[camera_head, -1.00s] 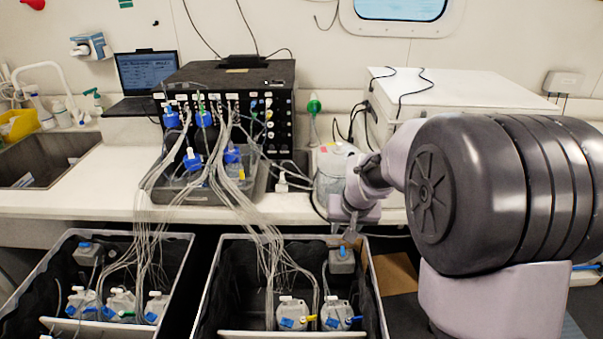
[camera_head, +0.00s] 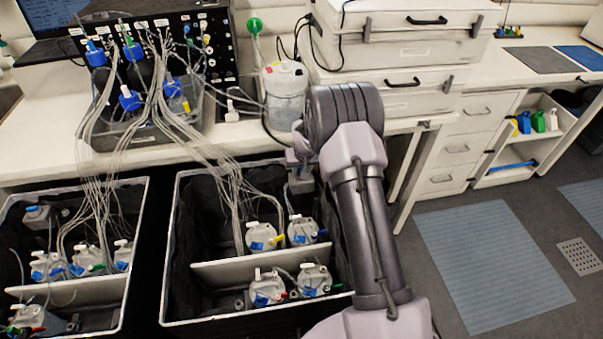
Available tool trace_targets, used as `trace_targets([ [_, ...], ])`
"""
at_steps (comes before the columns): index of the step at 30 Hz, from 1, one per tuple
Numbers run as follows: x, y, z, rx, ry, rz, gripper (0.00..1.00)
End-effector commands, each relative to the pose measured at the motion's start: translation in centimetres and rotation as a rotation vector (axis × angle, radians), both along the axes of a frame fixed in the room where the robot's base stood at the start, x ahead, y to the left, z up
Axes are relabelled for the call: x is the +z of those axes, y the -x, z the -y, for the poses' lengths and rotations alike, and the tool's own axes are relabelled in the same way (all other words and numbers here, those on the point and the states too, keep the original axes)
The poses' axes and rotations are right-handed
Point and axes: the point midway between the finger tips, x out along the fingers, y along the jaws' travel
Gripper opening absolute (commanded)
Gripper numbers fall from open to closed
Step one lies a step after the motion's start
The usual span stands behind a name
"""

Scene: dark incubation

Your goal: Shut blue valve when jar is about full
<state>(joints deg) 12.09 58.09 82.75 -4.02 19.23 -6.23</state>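Several translucent jars with coloured valves stand in two black crates. In the right crate (camera_head: 165,262), a front jar (camera_head: 267,287) and its neighbour (camera_head: 314,279) show blue valve parts. Behind them are a jar with a yellow part (camera_head: 262,237) and a jar with a blue valve (camera_head: 303,230). Their fill levels are too small to read. A larger translucent jar (camera_head: 286,92) with a white lid stands on the counter. My gripper (camera_head: 296,157) is at the counter's front edge, above the back right of the right crate. My arm partly hides it, and its fingers are unclear.
The left crate (camera_head: 140,215) holds more jars with blue valves. Many thin tubes run from a black box (camera_head: 215,55) and blue-capped bottles (camera_head: 131,99) down into both crates. White cases (camera_head: 395,45) stand behind my arm. The floor at right is open, with a grey-blue mat (camera_head: 490,260).

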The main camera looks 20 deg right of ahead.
Motion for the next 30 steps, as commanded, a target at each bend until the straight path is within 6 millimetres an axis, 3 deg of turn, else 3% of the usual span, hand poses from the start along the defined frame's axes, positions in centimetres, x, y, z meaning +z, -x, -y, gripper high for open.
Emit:
trace_targets([
  [4,-1.09,-0.42,0.08,0.0,0.0,0.0,0.34],
  [12,-1.17,-0.49,0.1,0.0,0.0,0.0,0.34],
  [13,-1.17,-0.49,0.1,0.0,0.0,0.0,0.32],
  [18,-1.16,-0.49,0.1,0.0,0.0,0.0,0.0],
  [30,-1.23,-0.47,0.02,-0.03,-0.001,-0.002,0.0],
])
